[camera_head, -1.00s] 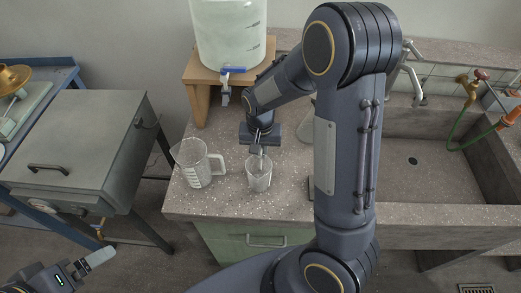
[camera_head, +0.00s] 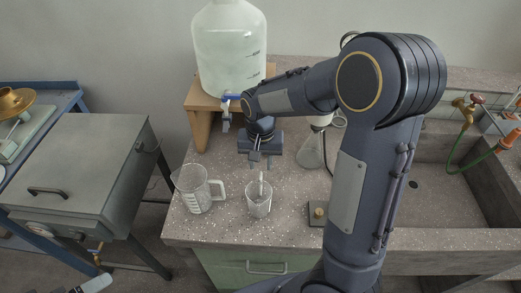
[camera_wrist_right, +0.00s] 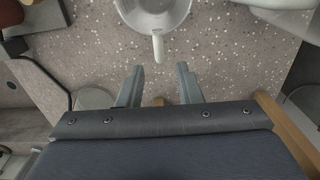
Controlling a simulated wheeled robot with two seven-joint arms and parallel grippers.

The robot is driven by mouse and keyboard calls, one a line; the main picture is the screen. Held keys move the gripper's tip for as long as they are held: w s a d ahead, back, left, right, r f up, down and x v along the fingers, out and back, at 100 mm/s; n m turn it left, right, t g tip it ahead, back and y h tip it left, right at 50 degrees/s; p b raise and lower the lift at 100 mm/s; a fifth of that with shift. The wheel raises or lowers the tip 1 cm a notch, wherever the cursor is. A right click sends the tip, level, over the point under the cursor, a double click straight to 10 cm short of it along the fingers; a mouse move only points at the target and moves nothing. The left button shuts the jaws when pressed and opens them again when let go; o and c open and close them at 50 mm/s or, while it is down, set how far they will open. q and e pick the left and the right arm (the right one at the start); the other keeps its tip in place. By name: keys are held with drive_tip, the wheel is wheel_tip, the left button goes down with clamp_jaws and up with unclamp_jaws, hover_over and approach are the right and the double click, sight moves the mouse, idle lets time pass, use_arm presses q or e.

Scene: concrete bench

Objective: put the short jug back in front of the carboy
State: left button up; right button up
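The short jug (camera_head: 259,203) is a small clear vessel standing upright on the speckled bench, in front of the carboy (camera_head: 230,55) and slightly right of it. The pale carboy sits on a wooden stand, with a blue-handled tap low on its front. My right gripper (camera_head: 261,164) is behind the jug. In the right wrist view its two fingers (camera_wrist_right: 159,83) are apart and empty. The jug's handle (camera_wrist_right: 158,47) points toward the gap between them, beyond the fingertips. My left gripper (camera_head: 92,286) shows only partly at the bottom left edge, clear of the bench.
A taller clear measuring jug (camera_head: 196,192) stands left of the short jug. A conical flask (camera_head: 311,151) and a small board with a brass knob (camera_head: 318,214) are to the right, close to my right arm. A sink (camera_head: 440,195) lies farther right.

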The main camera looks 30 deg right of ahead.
wheel_tip(320, 180, up, 5)
drive_tip(key=shift+f, duration=0.1)
drive_tip(key=s+a+r+n+t+y, duration=0.1)
drive_tip(key=s+r+n+t+y, duration=0.1)
drive_tip(key=s, duration=0.7)
drive_tip(key=s+a+r+n+t+y, duration=0.1)
drive_tip(key=s+a+r+n+t, duration=0.1)
drive_tip(key=s, duration=0.7)
drive_tip(key=shift+s+a+r+n+t+y, duration=0.2)
drive_tip(key=shift+s+r+n+t+y, duration=0.2)
drive_tip(key=shift+r+t, duration=0.35)
drive_tip(key=shift+f, duration=0.1)
